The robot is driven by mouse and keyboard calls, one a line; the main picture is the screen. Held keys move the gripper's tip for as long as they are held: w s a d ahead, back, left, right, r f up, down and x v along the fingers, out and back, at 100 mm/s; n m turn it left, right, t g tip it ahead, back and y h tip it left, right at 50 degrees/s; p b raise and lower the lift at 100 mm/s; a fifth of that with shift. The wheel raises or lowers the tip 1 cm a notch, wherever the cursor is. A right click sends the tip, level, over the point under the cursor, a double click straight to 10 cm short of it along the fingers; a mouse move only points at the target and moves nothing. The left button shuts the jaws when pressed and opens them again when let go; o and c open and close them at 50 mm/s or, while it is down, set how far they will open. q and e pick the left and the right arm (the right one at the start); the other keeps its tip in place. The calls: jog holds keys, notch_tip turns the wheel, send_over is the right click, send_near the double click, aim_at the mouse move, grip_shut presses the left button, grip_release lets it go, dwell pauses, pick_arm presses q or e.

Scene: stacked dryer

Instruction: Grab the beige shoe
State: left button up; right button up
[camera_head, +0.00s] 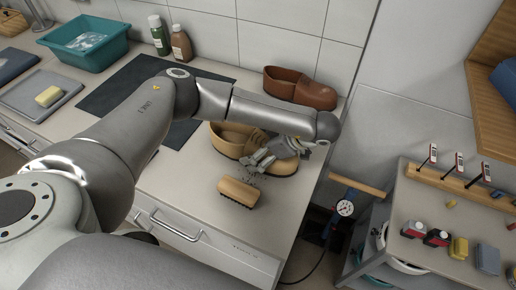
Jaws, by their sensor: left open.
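The beige shoe (229,135) lies on the counter (185,187) near its right end, behind the brush. My left arm reaches over the counter from the left. My left gripper (249,167) is open at the near side of the beige shoe, over its middle. The arm and gripper hide part of the shoe, and I cannot tell whether the fingers touch it. My right gripper is not in view.
A brown shoe (318,93) stands behind, by the wall. A wooden brush (239,191) lies just in front of the beige shoe. Bottles (181,44), a teal basin (76,49) and a dark mat (121,84) are farther left. A lower bench (413,257) is at right.

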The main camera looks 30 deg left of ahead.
pick_arm(q)
jog(key=shift+d, duration=0.1)
jog(key=shift+c, duration=0.4)
jog(key=c, duration=1)
jog(key=shift+r, duration=0.15)
